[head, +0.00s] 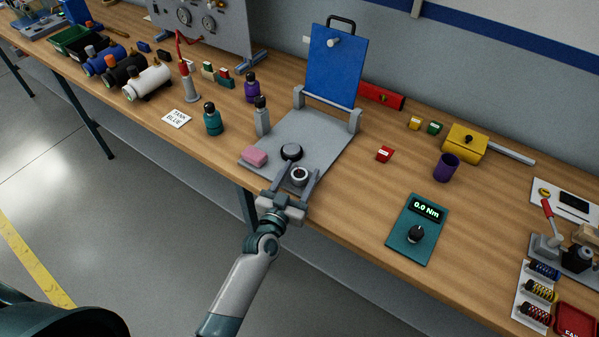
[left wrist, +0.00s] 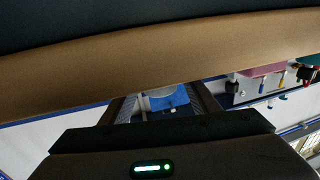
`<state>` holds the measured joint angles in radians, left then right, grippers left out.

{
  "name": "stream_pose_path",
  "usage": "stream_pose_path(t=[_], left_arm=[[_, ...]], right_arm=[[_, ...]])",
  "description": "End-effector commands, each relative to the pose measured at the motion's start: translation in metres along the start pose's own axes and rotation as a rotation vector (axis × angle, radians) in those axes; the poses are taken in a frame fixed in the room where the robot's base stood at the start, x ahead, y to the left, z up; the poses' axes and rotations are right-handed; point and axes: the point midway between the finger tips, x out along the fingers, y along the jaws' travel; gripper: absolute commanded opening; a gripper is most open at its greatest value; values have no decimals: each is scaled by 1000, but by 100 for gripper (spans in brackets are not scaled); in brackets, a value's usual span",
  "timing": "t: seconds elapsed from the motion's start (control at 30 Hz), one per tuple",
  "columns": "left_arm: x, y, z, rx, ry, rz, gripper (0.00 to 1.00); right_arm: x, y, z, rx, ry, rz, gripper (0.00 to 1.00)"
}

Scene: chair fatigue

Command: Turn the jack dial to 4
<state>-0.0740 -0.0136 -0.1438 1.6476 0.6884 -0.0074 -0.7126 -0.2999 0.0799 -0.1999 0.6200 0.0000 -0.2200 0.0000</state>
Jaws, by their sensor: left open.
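A small round dial (head: 299,176) with a pale ring and dark centre is at the front edge of a grey plate (head: 322,130). I take it for the jack dial; its numbers are too small to read. My left gripper (head: 295,178) is open, with one finger on each side of the dial; I cannot tell whether they touch it. A black round knob (head: 291,152) is just behind it. In the left wrist view the open fingers (left wrist: 165,98) frame a blue panel (left wrist: 170,99), and a wide brown band hides much. My right gripper is not in view.
A blue upright panel (head: 335,66) stands at the plate's back. A torque meter (head: 417,229) reading 0.0 Nm lies to the right; wood between is clear.

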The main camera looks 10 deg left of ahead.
Motion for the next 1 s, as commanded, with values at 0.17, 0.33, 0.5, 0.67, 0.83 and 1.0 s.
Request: stream_pose_path(t=[0.17,0.33,0.5,0.67,0.83,1.0], left_arm=[[0,0,0,0,0,0,55],[0,0,0,0,0,0,34],[0,0,0,0,0,0,14],[0,0,0,1,1,4,14],[0,-1,1,4,2,25,14],[1,-1,2,5,2,72,14]], right_arm=[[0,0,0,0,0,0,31],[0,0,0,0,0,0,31],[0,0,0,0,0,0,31],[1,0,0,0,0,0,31],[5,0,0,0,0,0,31],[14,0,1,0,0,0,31]])
